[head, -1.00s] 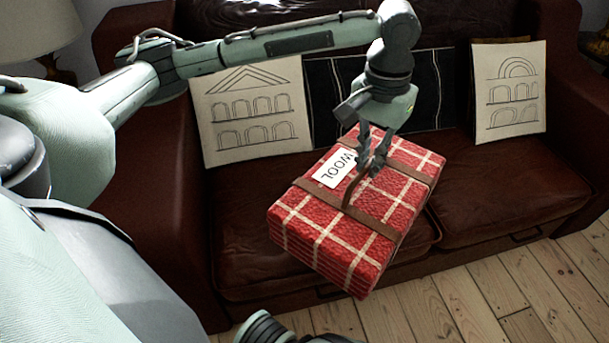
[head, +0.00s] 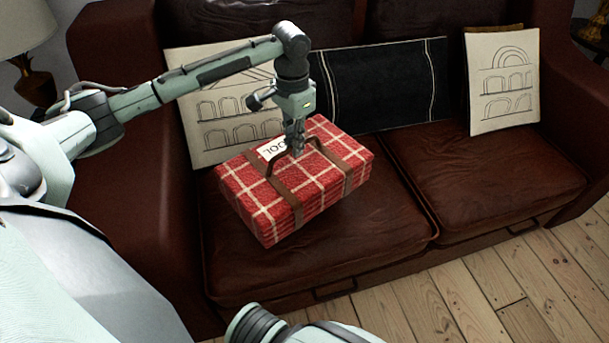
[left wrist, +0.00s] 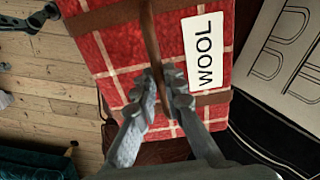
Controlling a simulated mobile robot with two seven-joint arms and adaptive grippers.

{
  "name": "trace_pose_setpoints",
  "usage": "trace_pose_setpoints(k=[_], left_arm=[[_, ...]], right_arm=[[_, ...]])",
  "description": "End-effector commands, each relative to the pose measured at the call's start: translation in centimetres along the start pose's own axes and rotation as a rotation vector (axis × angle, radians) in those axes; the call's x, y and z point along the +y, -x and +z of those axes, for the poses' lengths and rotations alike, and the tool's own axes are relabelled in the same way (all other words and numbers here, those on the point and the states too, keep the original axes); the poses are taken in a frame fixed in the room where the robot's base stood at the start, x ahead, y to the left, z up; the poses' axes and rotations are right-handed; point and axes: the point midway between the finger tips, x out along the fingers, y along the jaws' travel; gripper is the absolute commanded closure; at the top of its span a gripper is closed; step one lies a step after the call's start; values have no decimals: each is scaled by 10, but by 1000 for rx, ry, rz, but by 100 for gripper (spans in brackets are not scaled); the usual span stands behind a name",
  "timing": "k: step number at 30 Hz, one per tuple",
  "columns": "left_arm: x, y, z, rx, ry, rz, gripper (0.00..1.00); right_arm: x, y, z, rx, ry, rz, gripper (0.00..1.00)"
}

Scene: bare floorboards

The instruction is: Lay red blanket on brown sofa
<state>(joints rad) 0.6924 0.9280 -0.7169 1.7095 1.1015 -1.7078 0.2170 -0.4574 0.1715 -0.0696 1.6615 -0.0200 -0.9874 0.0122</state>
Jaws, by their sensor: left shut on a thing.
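The red blanket (head: 315,186) is a folded plaid bundle with white lines, brown straps, a handle and a white label. It is over the left seat cushion of the brown sofa (head: 390,205), close to the cushions at the back. I cannot tell whether its underside touches the seat. My left gripper (head: 296,150) is above the bundle, shut on its brown handle. In the left wrist view the fingers (left wrist: 160,85) close around the handle strap, with the blanket (left wrist: 115,50) and its WOOL label behind. My right gripper is not clearly in view.
A white cushion with drawn arches (head: 190,120) stands behind the blanket. A black cushion (head: 385,85) is in the middle, and another white cushion (head: 503,85) is at the right. The right seat is clear. A lamp (head: 30,40) stands at the far left.

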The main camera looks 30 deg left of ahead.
Motion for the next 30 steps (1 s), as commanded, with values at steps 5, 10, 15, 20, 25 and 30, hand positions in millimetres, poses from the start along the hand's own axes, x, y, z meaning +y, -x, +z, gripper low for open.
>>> trace_pose_setpoints(k=[5, 10, 15, 20, 25, 30], left_arm=[[-1, -26, 0, 0, -2, 0, 100], [-1, -41, 0, 2, -1, -1, 100], [0, -57, 0, 0, -1, 0, 100], [0, -80, 0, 0, -1, 0, 100], [-1, -92, 0, 3, -1, -1, 100], [-1, -92, 0, 3, -1, -1, 100]], right_arm=[[-1, 3, -5, 6, -4, -3, 100], [-1, 9, -13, 15, -7, -4, 100], [-1, 10, -15, 18, -10, -4, 100], [0, 15, -21, 27, -14, -5, 100], [0, 21, -26, 34, -18, -6, 100], [0, 22, -26, 34, -18, -7, 100]])
